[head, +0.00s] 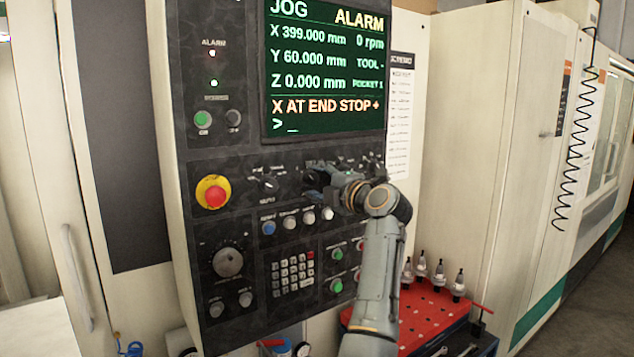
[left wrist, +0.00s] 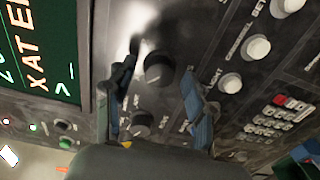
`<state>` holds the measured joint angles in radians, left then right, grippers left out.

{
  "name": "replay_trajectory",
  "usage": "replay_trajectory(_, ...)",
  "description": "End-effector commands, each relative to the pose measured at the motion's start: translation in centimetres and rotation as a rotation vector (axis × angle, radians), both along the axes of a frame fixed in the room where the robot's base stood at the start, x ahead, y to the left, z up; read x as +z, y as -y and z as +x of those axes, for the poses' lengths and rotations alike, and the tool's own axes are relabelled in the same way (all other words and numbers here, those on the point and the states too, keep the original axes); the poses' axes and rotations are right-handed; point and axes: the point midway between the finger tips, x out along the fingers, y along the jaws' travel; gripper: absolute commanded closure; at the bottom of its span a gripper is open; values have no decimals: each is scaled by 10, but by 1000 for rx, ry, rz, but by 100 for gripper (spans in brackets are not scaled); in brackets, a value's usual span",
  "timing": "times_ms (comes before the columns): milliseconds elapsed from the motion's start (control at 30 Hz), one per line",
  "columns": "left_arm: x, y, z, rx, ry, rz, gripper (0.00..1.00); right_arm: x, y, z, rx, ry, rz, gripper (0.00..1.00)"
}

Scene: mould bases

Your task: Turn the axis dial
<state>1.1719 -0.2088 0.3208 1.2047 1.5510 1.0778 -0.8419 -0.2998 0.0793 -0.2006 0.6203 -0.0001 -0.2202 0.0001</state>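My left gripper (head: 318,180) is at the machine's control panel, in the row of dials under the screen. In the left wrist view the gripper (left wrist: 158,78) is open, with one finger on each side of a black round dial (left wrist: 158,68). A gap shows between the dial and each finger. A second black dial (left wrist: 141,122) sits lower, also between the fingers in the picture. In the head view one dial (head: 268,184) shows left of the gripper; the gripper hides the one behind it. The dial labels are too blurred to read. My right gripper is not in view.
The screen (head: 325,65) reads JOG, ALARM and "X AT END STOP +". A red emergency stop (head: 213,192) is at left. Push buttons (head: 289,222) and a keypad (head: 292,276) lie below the dials. A red tray (head: 425,312) with tool holders stands at lower right.

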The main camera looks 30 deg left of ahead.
Motion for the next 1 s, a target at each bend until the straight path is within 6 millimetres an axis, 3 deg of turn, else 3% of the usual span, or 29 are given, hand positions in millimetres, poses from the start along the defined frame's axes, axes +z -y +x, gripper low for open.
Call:
replay_trajectory(267,0,7,-2,-1,0,1,45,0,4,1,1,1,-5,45)
replay_trajectory(700,0,65,-27,-2,0,0,45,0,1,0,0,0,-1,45)
replay_trajectory(1000,0,69,-29,1,0,0,45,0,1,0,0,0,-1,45)
